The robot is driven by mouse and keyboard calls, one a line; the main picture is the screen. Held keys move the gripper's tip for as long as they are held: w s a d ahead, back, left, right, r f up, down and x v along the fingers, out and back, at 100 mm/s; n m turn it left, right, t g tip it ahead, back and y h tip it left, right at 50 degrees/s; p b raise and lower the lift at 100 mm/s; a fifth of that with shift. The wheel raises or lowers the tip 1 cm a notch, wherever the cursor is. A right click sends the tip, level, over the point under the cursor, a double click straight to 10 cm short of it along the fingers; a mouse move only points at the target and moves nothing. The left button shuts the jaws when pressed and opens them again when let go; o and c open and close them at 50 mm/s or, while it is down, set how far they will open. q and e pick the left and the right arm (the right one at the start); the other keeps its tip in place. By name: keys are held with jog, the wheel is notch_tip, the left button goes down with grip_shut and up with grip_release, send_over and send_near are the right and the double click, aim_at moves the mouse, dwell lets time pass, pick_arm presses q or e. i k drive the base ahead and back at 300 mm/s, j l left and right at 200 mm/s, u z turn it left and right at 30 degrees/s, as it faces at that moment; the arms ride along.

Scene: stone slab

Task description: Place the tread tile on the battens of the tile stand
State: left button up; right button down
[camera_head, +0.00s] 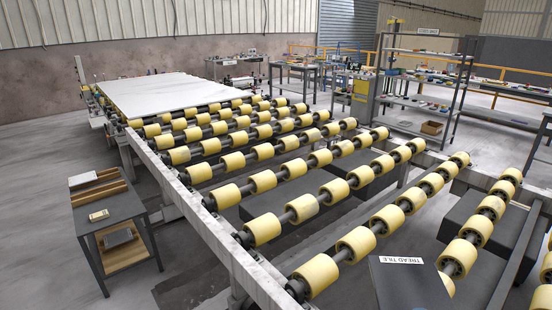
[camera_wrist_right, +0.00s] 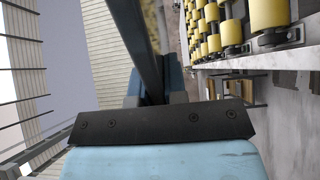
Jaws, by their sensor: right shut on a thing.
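The tread tile (camera_head: 412,288) is a dark flat slab with a white "TREAD TILE" label, low at the right of the head view. In the right wrist view the tile (camera_wrist_right: 142,48) shows nearly edge-on as a dark band. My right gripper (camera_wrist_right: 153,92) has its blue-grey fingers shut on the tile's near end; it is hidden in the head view. A dark table (camera_head: 112,208) at the left carries wooden strips (camera_head: 98,192) that look like battens. My left gripper is in neither view.
A long roller conveyor (camera_head: 225,262) with yellow rollers (camera_head: 263,230) crosses the middle. A pale stone slab (camera_head: 165,93) lies at its far end. Dark blocks (camera_head: 480,225) sit beneath and beside the rollers. Metal shelves (camera_head: 425,80) stand behind. Open floor lies around the small table.

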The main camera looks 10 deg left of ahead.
aim_at(91, 193)
jog(key=j+u, duration=0.1)
jog(key=u, duration=1.3)
jog(key=i+j+u, duration=0.1)
jog(key=i+u, duration=0.15)
jog(key=i, duration=0.9)
jog(key=i+u, duration=0.3)
jog(key=i, duration=0.3)
jog(key=i+l+u, duration=0.15)
jog(key=i+u, duration=0.15)
jog(key=i, duration=0.25)
jog(key=i+u, duration=0.25)
jog(key=i, duration=0.35)
jog(key=i+u, duration=0.3)
jog(key=i, duration=0.3)
jog(key=i+z, duration=0.2)
jog(key=i, duration=0.45)
jog(key=i+j+z, duration=0.15)
jog(key=i, duration=0.5)
jog(key=i+z, duration=0.35)
jog(key=i, duration=0.2)
jog(key=i+z, duration=0.4)
jog(key=i, duration=0.15)
jog(key=i+j+z, duration=0.1)
jog(key=i+z, duration=0.15)
jog(key=i, duration=1.05)
jog(key=i+z, duration=0.4)
jog(key=i+j+z, duration=0.15)
jog(key=i+z, duration=0.3)
jog(key=i, duration=0.2)
